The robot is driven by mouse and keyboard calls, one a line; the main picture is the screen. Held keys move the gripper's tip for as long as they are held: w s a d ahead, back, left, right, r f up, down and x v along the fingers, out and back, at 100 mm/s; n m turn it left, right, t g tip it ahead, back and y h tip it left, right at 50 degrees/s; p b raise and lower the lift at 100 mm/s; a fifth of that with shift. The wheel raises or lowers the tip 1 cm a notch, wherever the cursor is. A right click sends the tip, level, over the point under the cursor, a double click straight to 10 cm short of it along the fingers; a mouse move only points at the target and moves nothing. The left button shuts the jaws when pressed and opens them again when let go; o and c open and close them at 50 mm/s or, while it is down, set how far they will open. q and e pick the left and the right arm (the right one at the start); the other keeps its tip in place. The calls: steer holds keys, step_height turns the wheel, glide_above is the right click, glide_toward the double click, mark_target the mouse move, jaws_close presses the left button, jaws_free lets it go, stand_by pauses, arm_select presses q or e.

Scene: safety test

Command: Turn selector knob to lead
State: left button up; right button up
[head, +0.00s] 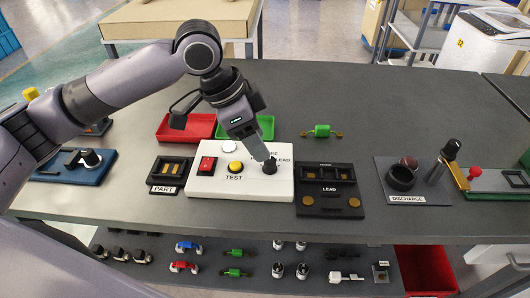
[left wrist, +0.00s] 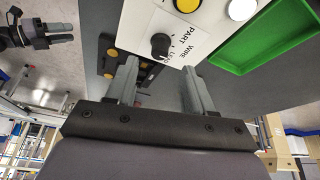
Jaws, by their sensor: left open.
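The selector knob (head: 270,166) is a black knob at the right end of the white test box (head: 215,186). In the left wrist view the knob (left wrist: 160,45) shows with the words PART, WIRE and a partly covered LEAD around it. Its pointing direction is hard to read. My left gripper (head: 262,153) is open above the knob in the head view, with one finger hiding part of the label. In the left wrist view its two fingers (left wrist: 160,84) are apart with nothing between them. A dark gripper-like shape (left wrist: 40,36), possibly my right gripper, shows at the upper left there.
The black LEAD fixture (head: 329,201) stands close on the right, the PART fixture (head: 169,175) on the left. Red (head: 170,127) and green (head: 267,128) trays lie behind. The back right table is clear.

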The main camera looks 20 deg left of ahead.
mark_target(270, 164)
arm_select(q)
steer(key=x, duration=0.5)
steer(key=shift+w+d+f, duration=0.1)
steer(key=shift+d+f, duration=0.05)
steer(key=shift+f, duration=0.2)
jaws_close()
